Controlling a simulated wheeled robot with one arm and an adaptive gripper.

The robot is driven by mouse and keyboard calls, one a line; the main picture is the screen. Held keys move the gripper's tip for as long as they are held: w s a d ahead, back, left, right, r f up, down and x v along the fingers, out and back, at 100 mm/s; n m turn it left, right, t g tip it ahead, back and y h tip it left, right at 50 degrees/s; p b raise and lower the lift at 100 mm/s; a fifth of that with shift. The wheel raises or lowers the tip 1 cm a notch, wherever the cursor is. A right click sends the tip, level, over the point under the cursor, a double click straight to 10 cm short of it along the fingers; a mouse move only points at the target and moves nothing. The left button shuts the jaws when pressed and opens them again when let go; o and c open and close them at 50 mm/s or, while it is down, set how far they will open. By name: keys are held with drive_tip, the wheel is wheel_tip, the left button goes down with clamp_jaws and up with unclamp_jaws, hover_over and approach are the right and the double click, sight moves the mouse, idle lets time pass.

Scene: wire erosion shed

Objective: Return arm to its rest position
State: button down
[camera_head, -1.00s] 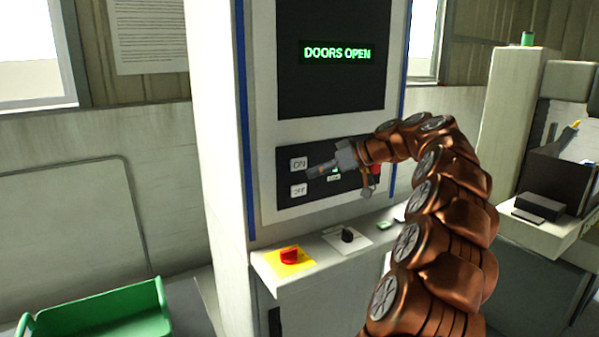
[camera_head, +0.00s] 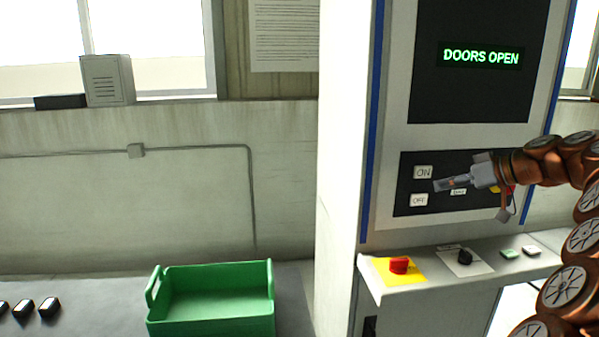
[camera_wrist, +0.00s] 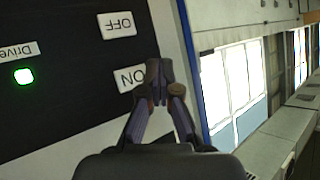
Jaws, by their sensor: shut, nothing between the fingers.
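My gripper (camera_head: 440,185) is shut and empty, in front of the machine's dark button panel (camera_head: 405,168). Its tip is close to the ON button (camera_head: 423,172) and the OFF button (camera_head: 419,200); I cannot tell whether it touches. My copper-coloured arm reaches in from the right side of the head view. In the wrist view the shut fingers (camera_wrist: 160,75) point at the panel's edge beside the ON button (camera_wrist: 130,78). The Drive light (camera_wrist: 24,76) glows green there.
Below the panel a ledge (camera_head: 455,283) carries a red knob (camera_head: 399,265) on a yellow plate and a black knob (camera_head: 464,257). A green crate (camera_head: 210,325) stands to the left, with several small dark objects (camera_head: 49,307) farther left. A window (camera_head: 150,40) is behind.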

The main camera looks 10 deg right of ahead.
drive_tip(key=s+a+f+g, duration=0.2)
drive_tip(key=a+f+g, duration=0.1)
drive_tip(key=a, duration=1.2)
drive_tip(key=s+a+f+g, duration=0.2)
drive_tip(key=s+a+f, duration=0.1)
drive_tip(key=s+a, duration=0.3)
drive_tip(key=s+a+f+g, duration=0.2)
drive_tip(key=s+a+f, duration=0.15)
drive_tip(key=a, duration=0.45)
drive_tip(key=s+a+f+m+g+h, duration=0.1)
drive_tip(key=s+a+f+g+h, duration=0.1)
drive_tip(key=s+f, duration=0.35)
drive_tip(key=s+a+f+m+g+h, duration=0.1)
drive_tip(key=s+a+f, duration=0.1)
drive_tip(key=s, duration=0.6)
drive_tip(key=s+d+f+m+g+h, duration=0.1)
drive_tip(key=s+f+h, duration=0.1)
drive_tip(key=s, duration=0.5)
drive_tip(key=s+d+f+m+g+h, duration=0.1)
drive_tip(key=s+d+f+h, duration=0.1)
drive_tip(key=s+f, duration=0.3)
drive_tip(key=shift+s+d, duration=0.25)
drive_tip(key=shift+s, duration=0.75)
